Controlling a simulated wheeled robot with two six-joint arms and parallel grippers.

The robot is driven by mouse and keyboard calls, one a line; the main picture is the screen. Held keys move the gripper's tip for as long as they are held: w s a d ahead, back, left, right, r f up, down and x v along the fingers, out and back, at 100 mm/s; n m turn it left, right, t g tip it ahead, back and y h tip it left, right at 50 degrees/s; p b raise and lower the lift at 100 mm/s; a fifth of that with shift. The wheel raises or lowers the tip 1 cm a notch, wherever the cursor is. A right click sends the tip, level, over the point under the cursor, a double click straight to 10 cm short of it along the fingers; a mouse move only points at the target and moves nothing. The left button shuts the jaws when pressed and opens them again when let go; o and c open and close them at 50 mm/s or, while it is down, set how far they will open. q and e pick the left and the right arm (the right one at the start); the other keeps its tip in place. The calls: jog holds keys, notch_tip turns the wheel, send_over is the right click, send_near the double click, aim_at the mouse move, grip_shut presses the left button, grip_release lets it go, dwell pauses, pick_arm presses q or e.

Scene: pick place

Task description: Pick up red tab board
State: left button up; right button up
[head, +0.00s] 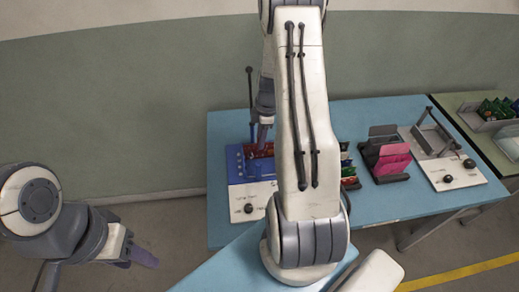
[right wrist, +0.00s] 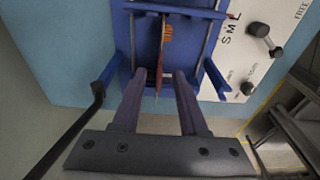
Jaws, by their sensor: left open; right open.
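The red tab board (head: 260,151) stands in a blue fixture on the table, partly hidden by my right arm in the head view. In the right wrist view the board (right wrist: 160,48) is seen nearly edge-on, thin and upright, with an orange part beside it. My right gripper (right wrist: 159,75) is open, one finger on either side of the board's near edge; I cannot tell whether either finger touches it. In the head view it is at the fixture, largely hidden. My left gripper (head: 143,257) is open and empty at the lower left, away from the table.
The blue fixture (head: 235,166) has a white panel with knobs (head: 247,202). On the blue table (head: 383,208) to its right are a rack with pink and dark boards (head: 388,158) and another white device (head: 452,172). A green table (head: 460,105) with a bin of green boards stands far right.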

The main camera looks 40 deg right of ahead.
notch_tip(320, 180, down, 4)
jog(key=shift+w+a+r, duration=0.15)
jog(key=shift+r, duration=0.1)
grip_shut()
jog(key=shift+r, duration=0.15)
notch_tip(320, 180, up, 10)
jog(key=shift+f+b, duration=0.1)
jog(key=shift+b, duration=0.35)
jog(key=shift+r+p, duration=0.95)
jog(key=shift+r, duration=0.35)
